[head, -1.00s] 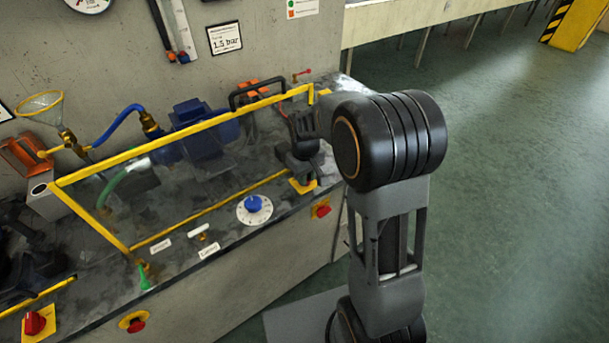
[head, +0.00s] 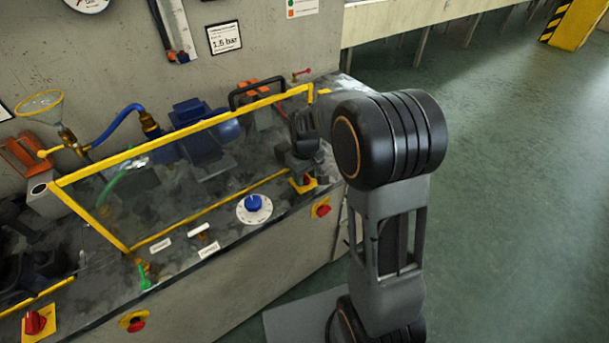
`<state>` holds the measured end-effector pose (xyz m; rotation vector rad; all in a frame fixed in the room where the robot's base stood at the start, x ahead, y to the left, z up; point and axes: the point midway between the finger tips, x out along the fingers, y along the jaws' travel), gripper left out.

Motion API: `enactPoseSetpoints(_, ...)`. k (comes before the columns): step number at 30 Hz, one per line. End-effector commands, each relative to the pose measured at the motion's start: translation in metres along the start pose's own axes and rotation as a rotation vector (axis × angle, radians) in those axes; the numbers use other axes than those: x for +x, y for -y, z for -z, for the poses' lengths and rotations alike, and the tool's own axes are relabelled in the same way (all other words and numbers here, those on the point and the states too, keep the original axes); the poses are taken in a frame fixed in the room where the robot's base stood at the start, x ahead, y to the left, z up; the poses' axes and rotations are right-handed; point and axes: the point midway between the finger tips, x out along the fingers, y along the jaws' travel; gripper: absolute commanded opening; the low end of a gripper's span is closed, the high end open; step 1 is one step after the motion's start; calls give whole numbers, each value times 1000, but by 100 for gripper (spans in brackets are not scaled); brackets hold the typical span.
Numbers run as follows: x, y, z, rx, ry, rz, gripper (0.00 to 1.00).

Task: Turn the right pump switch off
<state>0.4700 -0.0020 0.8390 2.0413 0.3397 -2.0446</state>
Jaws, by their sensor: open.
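The right pump switch (head: 308,181) is a red knob on a yellow plate, on the bench top near its right end. The knob is small and partly covered, so I cannot tell which way it points. My gripper (head: 303,170) is open, just above and behind the switch in the head view. I cannot tell whether its fingers touch the knob; nothing shows held between them.
A clear guard with a yellow frame (head: 180,145) stands left of my gripper over pumps and hoses. A blue dial (head: 255,203) sits at the bench's front edge. A red button on yellow (head: 321,209) is on the front face. Another red switch (head: 35,323) is far left.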

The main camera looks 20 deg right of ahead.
Motion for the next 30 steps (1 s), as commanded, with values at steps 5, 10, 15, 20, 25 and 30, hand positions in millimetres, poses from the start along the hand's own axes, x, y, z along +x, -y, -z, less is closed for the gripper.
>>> enactPoseSetpoints(5, -24, 0, 1, 0, -5, -2, 43)
enactPoseSetpoints(10, -60, 0, 0, 0, -5, -2, 43)
enactPoseSetpoints(15, -93, 0, 0, 0, -4, -2, 43)
enactPoseSetpoints(20, -116, 0, 0, -1, -2, -1, 43)
enactPoseSetpoints(25, -131, 0, 0, -1, -1, -1, 43)
enactPoseSetpoints(30, -136, 0, 0, -1, 0, 0, 43)
